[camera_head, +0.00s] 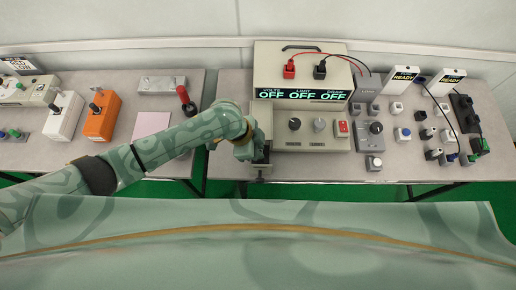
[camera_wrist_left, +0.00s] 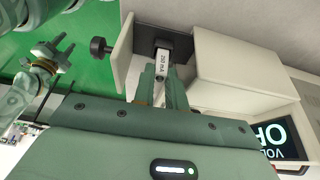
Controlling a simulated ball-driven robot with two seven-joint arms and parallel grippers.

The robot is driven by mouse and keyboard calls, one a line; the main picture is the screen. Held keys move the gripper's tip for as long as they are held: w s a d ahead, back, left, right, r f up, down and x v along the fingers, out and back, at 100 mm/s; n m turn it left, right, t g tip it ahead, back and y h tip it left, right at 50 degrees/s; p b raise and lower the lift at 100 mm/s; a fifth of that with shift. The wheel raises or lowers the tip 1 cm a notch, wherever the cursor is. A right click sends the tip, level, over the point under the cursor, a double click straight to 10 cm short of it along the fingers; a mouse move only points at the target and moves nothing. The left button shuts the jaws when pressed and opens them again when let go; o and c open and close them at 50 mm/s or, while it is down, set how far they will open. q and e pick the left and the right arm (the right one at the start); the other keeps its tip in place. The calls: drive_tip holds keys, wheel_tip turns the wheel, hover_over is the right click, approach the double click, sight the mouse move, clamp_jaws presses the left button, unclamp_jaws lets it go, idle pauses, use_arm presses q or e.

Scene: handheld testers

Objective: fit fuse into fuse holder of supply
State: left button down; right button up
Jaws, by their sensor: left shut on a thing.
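In the left wrist view, the gripper (camera_wrist_left: 163,75) is shut on the fuse (camera_wrist_left: 162,62), a small piece with a white "250 mA" label. The fuse's dark far end points into the recess of the fuse holder (camera_wrist_left: 124,52), between beige walls beside a black knob (camera_wrist_left: 99,47). I cannot tell whether the fuse is seated.
A grey module (camera_head: 366,88) and several small switches stand right of the supply. Two READY testers (camera_head: 403,76) stand behind them. Orange (camera_head: 102,116) and white (camera_head: 64,117) testers stand on the left table. A gap separates the two tables.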

use_arm(q)
drive_tip(key=shift+d, duration=0.1)
use_arm(e)
drive_tip(key=shift+d, duration=0.1)
use_arm(q)
drive_tip(key=shift+f, duration=0.1)
drive_tip(key=c, duration=1.7)
unclamp_jaws()
use_arm(e)
drive_tip(key=shift+d, duration=0.2)
